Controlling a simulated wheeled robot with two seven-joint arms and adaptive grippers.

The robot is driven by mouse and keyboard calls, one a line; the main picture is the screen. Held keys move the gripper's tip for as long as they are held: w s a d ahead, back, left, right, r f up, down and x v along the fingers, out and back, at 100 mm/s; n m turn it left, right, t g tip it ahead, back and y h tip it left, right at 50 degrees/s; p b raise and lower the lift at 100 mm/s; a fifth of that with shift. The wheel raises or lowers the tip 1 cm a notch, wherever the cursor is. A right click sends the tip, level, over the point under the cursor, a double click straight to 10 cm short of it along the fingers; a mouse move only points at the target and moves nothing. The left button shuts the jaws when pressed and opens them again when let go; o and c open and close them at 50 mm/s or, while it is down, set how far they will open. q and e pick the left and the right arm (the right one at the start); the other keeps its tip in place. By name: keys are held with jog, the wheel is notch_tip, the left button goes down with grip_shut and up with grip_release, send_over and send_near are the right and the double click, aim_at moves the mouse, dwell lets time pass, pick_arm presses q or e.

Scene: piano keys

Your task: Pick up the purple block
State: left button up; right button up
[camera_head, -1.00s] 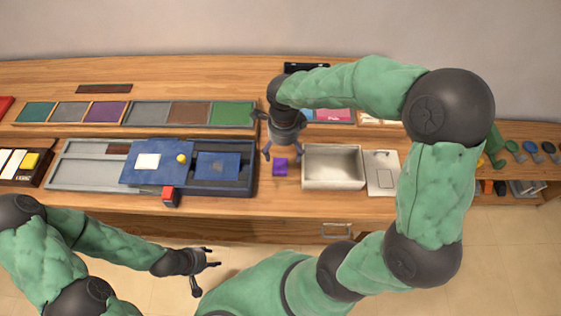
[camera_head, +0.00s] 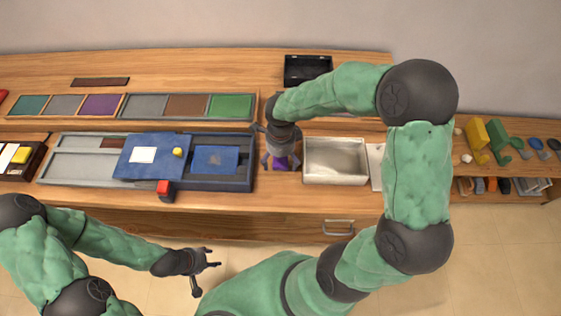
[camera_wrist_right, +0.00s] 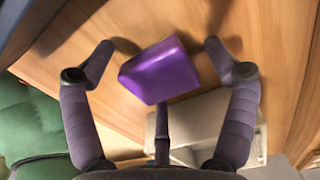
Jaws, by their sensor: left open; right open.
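The purple block (camera_head: 281,163) sits on the wooden table, between the blue tray and the white box. My right gripper (camera_head: 281,160) is over it and partly hides it in the head view. In the right wrist view the purple block (camera_wrist_right: 160,71) lies between the spread fingers of my right gripper (camera_wrist_right: 158,58), which is open and not closed on it. My left gripper (camera_head: 204,270) is open and empty, low in front of the table.
A white open box (camera_head: 335,182) stands just right of the block. A black tray (camera_head: 307,69) is at the back. Colored tiles (camera_head: 231,106) line the rear rack.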

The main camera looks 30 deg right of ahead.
jog(key=shift+c, duration=0.3)
jog(key=c, duration=1.3)
jog(key=shift+o, duration=0.2)
jog(key=shift+r, duration=0.1)
jog(key=shift+r, duration=0.5)
notch_tip(320, 180, up, 2)
jog(key=shift+r+p, duration=0.1)
jog(key=shift+p, duration=0.55)
jog(key=s+a+r+p, duration=0.4)
jog(key=s+a+r, duration=0.5)
jog(key=s, duration=0.1)
jog(key=shift+a+r+p, duration=0.3)
jog(key=shift+a+r, duration=0.05)
jog(key=shift+a, duration=0.05)
